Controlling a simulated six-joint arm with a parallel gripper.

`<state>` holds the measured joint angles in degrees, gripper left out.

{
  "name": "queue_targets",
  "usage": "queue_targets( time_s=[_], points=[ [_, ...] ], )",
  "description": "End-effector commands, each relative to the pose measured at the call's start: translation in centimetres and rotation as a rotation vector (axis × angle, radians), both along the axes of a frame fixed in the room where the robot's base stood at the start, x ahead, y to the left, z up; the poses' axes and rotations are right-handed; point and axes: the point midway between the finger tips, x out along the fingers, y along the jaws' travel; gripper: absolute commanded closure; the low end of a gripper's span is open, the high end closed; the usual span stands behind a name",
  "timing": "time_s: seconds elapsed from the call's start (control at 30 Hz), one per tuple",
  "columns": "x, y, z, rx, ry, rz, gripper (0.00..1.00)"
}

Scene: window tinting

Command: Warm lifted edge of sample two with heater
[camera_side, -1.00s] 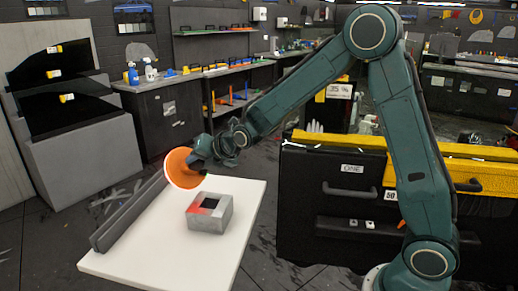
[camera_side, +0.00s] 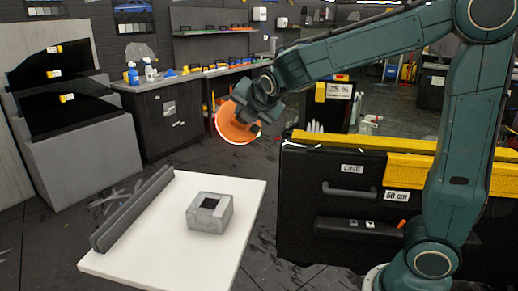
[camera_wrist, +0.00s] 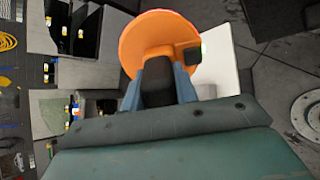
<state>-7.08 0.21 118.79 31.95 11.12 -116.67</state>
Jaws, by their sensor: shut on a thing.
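My gripper (camera_side: 252,108) is shut on an orange disc-shaped heater (camera_side: 232,125), held in the air above and beyond the table's far right corner. In the wrist view the heater (camera_wrist: 150,32) sits beyond my gripper's fingers (camera_wrist: 158,78). A grey block (camera_side: 208,220) with a small dark square (camera_side: 209,203) on top stands on the white table (camera_side: 160,255), apart from the heater. No label for sample two is readable on it, and I cannot make out a lifted edge.
A dark grey bar (camera_side: 130,210) lies along the table's left edge. Dark panels with yellow tags (camera_side: 65,98) stand on a grey rack at left. A black drawer cabinet (camera_side: 320,215) with yellow tops stands right of the table. Most of the white tabletop is clear.

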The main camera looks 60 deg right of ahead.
Motion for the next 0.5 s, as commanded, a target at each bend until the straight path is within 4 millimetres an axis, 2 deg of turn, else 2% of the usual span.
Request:
queue_targets(
  time_s=[0.03,0.1,0.5],
  points=[
    [-0.8,-0.3,1.1,0.000,-0.011,-0.033,1.00],
    [-2.1,-0.8,2.0,-0.001,-0.010,-0.086,1.00],
    [-9.1,-2.9,5.9,0.001,-0.007,-0.353,1.00]
  ],
)
